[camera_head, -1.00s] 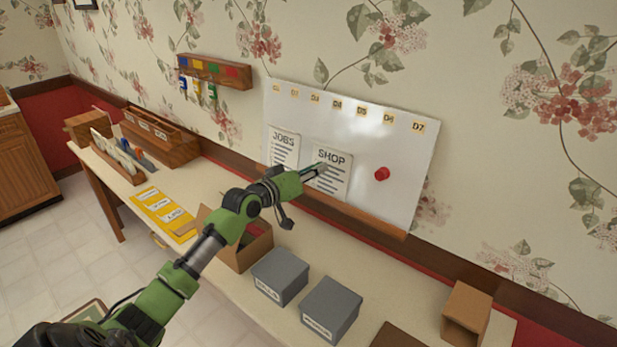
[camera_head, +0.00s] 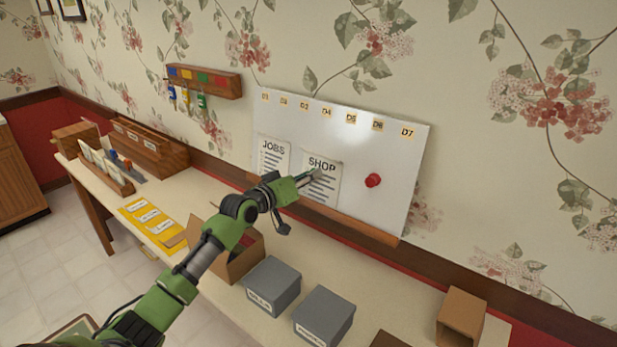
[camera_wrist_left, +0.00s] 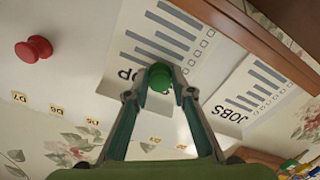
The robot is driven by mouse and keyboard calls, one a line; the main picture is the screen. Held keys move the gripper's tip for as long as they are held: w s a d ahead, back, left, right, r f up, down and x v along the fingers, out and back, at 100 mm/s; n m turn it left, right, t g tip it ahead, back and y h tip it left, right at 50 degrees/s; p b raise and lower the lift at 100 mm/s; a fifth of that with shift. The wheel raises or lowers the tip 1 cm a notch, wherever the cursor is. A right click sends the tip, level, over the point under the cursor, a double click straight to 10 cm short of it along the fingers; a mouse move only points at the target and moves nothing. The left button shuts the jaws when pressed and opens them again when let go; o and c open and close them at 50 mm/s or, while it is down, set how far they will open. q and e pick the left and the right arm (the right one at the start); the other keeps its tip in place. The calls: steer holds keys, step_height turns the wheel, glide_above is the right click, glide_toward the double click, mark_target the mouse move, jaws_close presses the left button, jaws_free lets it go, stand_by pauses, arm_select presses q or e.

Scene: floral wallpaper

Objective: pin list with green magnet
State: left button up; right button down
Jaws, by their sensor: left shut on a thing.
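My left gripper (camera_head: 311,176) reaches up to the whiteboard (camera_head: 385,215) at the SHOP list. In the left wrist view the left gripper (camera_wrist_left: 160,85) is shut on a round green magnet (camera_wrist_left: 161,76), which lies over the SHOP heading. The SHOP list (camera_head: 322,189) is on the whiteboard, right of the JOBS list (camera_head: 273,153); it also shows in the left wrist view (camera_wrist_left: 160,40). I cannot tell whether the magnet touches the paper. In the head view the magnet is hidden by the fingers. My right gripper is out of view.
A red magnet (camera_head: 373,180) sits on the board right of the SHOP list. A wooden ledge (camera_head: 350,225) runs below the board. A key rack (camera_head: 205,82) hangs to the left. An open cardboard box (camera_head: 245,262) and grey boxes (camera_head: 273,283) stand on the table below.

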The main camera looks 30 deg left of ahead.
arm_select(q)
steer(key=shift+w, duration=0.3)
steer(key=shift+c, duration=0.5)
stand_by(0.7)
steer(key=o, duration=1.6)
steer(key=shift+o, duration=0.2)
steer(key=s+r+p, duration=0.1)
steer(key=s+p, duration=0.3)
steer(key=s, duration=0.2)
steer(key=shift+s+a, duration=0.2)
steer(key=shift+s, duration=0.2)
